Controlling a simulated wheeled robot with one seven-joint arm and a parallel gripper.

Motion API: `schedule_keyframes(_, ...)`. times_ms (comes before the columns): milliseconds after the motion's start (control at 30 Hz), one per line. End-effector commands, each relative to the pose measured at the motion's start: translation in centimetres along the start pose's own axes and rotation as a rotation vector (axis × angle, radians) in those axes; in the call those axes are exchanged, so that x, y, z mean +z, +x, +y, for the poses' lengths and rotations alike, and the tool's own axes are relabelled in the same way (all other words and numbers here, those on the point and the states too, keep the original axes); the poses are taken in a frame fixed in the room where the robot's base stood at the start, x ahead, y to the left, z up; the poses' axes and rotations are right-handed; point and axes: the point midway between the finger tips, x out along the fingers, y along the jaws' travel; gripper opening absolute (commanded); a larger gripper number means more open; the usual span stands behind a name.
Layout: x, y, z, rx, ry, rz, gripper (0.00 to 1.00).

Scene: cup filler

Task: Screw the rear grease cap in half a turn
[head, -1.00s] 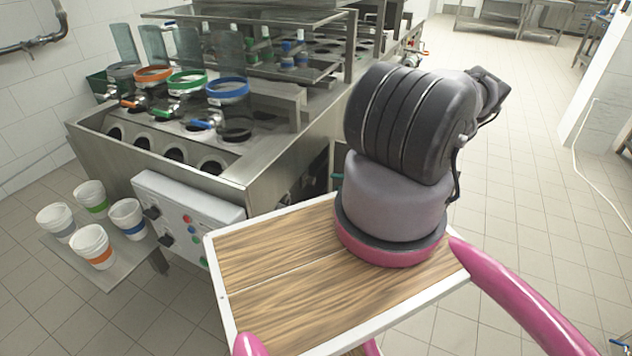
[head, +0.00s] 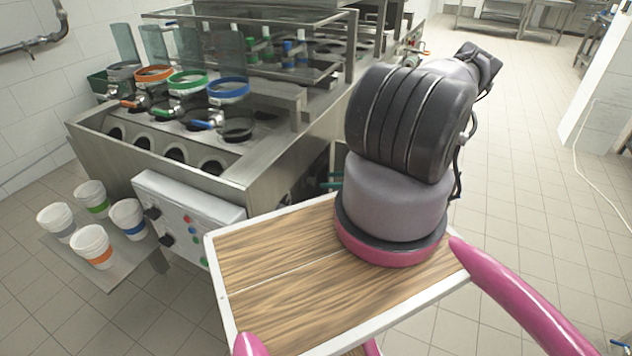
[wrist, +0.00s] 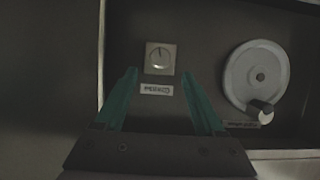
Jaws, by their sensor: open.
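In the wrist view, a small round cap or dial (wrist: 160,58) with a line across its face sits on a pale square plate on a dark recessed panel. A small label below it is too blurred and upside down to read, so I cannot tell whether this is the rear grease cap. My gripper (wrist: 158,79) is open and empty, its two teal fingers on either side of the label and pointing toward the plate. The fingers look apart from the plate. In the head view only teal bits of my gripper (head: 331,181) show beside the machine; my arm hides the rest.
A pale handwheel (wrist: 256,77) with a protruding knob is right of the plate, close to the right finger. A panel edge (wrist: 102,50) stands at left. The steel filling machine (head: 250,165) has a control box (head: 187,219) and several cups on a shelf (head: 112,275) at front.

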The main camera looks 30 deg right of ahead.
Motion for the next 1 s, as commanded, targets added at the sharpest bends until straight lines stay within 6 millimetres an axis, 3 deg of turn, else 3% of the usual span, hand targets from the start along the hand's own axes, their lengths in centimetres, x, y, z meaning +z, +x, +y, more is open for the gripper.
schedule_keyframes(100,0.0,2.5,-0.1,-0.002,-0.001,0.001,0.71)
schedule_keyframes(300,0.0,5.4,0.0,0.0,0.001,0.001,0.71)
schedule_keyframes(733,0.0,6.5,0.0,0.001,0.001,-0.001,0.71)
schedule_keyframes(767,0.0,6.5,0.0,0.001,0.001,-0.001,0.67)
schedule_keyframes(933,0.0,6.5,0.0,0.001,0.001,0.0,0.02)
schedule_keyframes(1000,0.0,6.5,0.0,0.001,0.001,0.0,0.0)
